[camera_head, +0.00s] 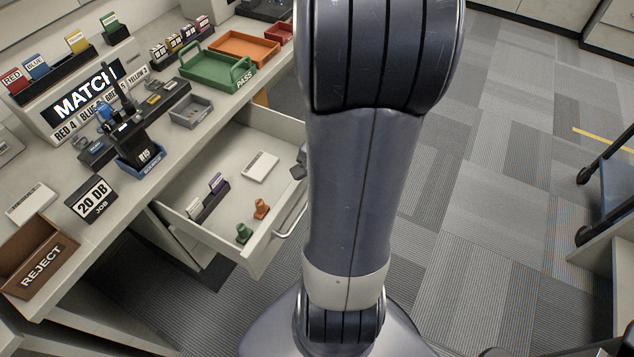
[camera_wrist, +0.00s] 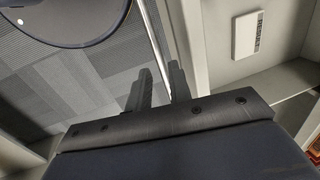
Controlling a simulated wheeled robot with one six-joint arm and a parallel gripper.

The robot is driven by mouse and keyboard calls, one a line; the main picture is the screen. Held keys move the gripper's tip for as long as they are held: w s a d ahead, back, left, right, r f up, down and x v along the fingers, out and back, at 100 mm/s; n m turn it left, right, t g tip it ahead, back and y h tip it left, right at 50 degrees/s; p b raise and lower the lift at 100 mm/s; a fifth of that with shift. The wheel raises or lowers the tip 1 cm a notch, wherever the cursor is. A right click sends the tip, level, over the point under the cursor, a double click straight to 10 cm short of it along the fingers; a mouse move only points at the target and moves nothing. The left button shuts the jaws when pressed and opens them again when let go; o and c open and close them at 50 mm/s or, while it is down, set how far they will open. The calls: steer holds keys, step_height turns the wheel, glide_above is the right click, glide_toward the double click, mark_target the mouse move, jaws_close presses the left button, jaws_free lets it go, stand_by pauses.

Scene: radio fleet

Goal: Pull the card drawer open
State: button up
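The card drawer (camera_head: 232,262) stands pulled out from under the desk in the head view, its inside exposed. A pale bar handle (camera_head: 291,217) runs along its front, and my arm covers its far end. In the wrist view the drawer's front wall (camera_wrist: 190,40) is at the right of the handle bar (camera_wrist: 156,45). My gripper (camera_wrist: 159,78) has its two dark fingers close together, one on each side of the bar, and appears shut on it. The fingertips are mostly hidden by my arm in the head view.
The drawer holds a white card box (camera_head: 261,166), a purple-tabbed card (camera_head: 217,183), an orange piece (camera_head: 261,208) and a green piece (camera_head: 243,233). The desk above carries a green tray (camera_head: 215,70) and a brown reject bin (camera_head: 38,262). Carpet at right is largely clear; a cart (camera_head: 608,190) stands far right.

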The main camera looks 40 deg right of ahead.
step_height(320, 180, up, 7)
steer(key=s+p, duration=0.1)
steer(key=shift+s+d+r, duration=0.2)
steer(key=shift+d, duration=0.05)
steer(key=f, duration=0.3)
steer(key=w+f+b, duration=0.1)
steer(key=f, duration=0.3)
steer(key=w+f+b, duration=0.1)
steer(key=f, duration=0.2)
steer(key=shift+a+f, duration=0.35)
steer(key=shift+f, duration=0.05)
steer(key=shift+w+a, duration=0.1)
steer(key=shift+w, duration=0.15)
